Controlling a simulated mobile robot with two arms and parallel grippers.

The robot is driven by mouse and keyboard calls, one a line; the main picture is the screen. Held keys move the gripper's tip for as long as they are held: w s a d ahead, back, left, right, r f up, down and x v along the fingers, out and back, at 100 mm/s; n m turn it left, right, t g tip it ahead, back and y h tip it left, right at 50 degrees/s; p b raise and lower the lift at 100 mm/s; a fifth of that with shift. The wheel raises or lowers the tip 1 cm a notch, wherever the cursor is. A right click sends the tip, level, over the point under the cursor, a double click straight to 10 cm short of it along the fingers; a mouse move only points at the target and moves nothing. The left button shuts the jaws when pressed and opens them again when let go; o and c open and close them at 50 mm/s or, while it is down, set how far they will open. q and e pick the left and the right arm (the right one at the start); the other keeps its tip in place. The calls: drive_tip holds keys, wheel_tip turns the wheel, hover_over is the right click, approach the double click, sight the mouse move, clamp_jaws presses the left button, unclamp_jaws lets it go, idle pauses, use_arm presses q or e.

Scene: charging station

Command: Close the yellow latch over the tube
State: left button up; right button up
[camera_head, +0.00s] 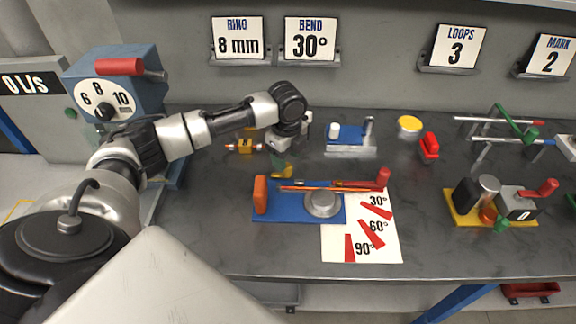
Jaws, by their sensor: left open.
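The blue bending tool (295,212) lies on the grey bench, with an orange block (260,195) at its left end and a round grey die (322,205). A thin copper-orange tube (330,186) lies across it, close beside a red-tipped lever (382,177). The yellow latch (284,173) stands up at the back edge of the tool, near the tube's left end; a green piece shows just above it. My left gripper (282,153) is open, pointing down just above and behind the latch. Whether it touches the latch is unclear. My right gripper is out of view.
A white angle card (362,240) lies beside the tool. Behind are a small yellow block (245,147), a blue-and-white fixture (350,140) and a red part (429,146). A yellow-based device (465,215) stands at right. The bench front is clear.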

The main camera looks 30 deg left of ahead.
sight(288, 164)
use_arm(q)
wheel_tip(288, 164, down, 4)
drive_tip(key=shift+w+f, duration=0.1)
drive_tip(key=shift+w, duration=0.05)
drive_tip(key=shift+f, duration=0.35)
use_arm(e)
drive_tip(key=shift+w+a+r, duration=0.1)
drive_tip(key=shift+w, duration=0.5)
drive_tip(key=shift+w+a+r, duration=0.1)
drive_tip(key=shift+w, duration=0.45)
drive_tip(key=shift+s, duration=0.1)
